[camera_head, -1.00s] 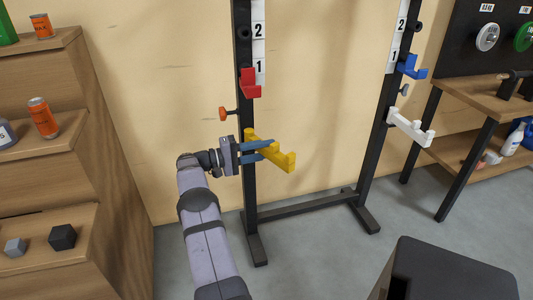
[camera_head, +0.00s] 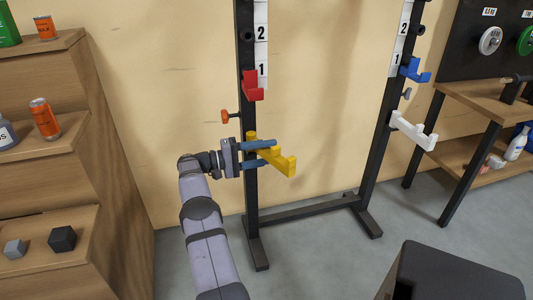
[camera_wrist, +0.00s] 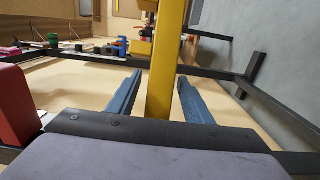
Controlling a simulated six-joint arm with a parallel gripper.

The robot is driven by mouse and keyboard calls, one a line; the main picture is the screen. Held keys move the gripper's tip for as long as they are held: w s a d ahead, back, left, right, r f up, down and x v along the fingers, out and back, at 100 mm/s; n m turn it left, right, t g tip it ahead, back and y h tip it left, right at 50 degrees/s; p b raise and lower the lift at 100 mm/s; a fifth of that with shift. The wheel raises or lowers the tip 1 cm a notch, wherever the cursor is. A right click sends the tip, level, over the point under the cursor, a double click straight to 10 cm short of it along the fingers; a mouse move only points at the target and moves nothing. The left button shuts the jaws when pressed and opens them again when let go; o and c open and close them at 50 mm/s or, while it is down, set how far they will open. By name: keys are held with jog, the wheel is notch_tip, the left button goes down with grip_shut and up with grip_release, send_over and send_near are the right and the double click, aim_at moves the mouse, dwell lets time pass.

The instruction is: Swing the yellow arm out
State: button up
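The yellow arm (camera_head: 287,165) is a hook-shaped bar on the left upright of the rack, below the red hook. It sticks out toward the front right. My gripper (camera_head: 273,153) is at it from the left, with one blue finger above and one below the bar in the head view. In the wrist view the yellow arm (camera_wrist: 161,85) runs between the two fingers (camera_wrist: 158,82). A gap shows on its left side, and the right finger is closer to it. The gripper is open around the bar, not clamped.
White (camera_head: 412,130) and blue (camera_head: 414,70) hooks are on the right upright. Wooden shelves (camera_head: 60,200) stand at the left, a black box (camera_head: 455,270) at front right.

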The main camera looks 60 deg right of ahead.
aim_at(262, 154)
jog(key=v, duration=0.5)
jog(key=shift+w+a+f+b, duration=0.1)
jog(key=shift+w+f+b, duration=0.05)
jog(key=shift+f+b, duration=0.2)
jog(key=shift+w+a+r+b, duration=0.1)
jog(key=shift+w+a+b, duration=0.25)
jog(key=shift+b, duration=0.55)
jog(key=shift+w+a+r+b, duration=0.2)
jog(key=shift+w+a+b, duration=0.1)
jog(key=shift+a+b, duration=0.15)
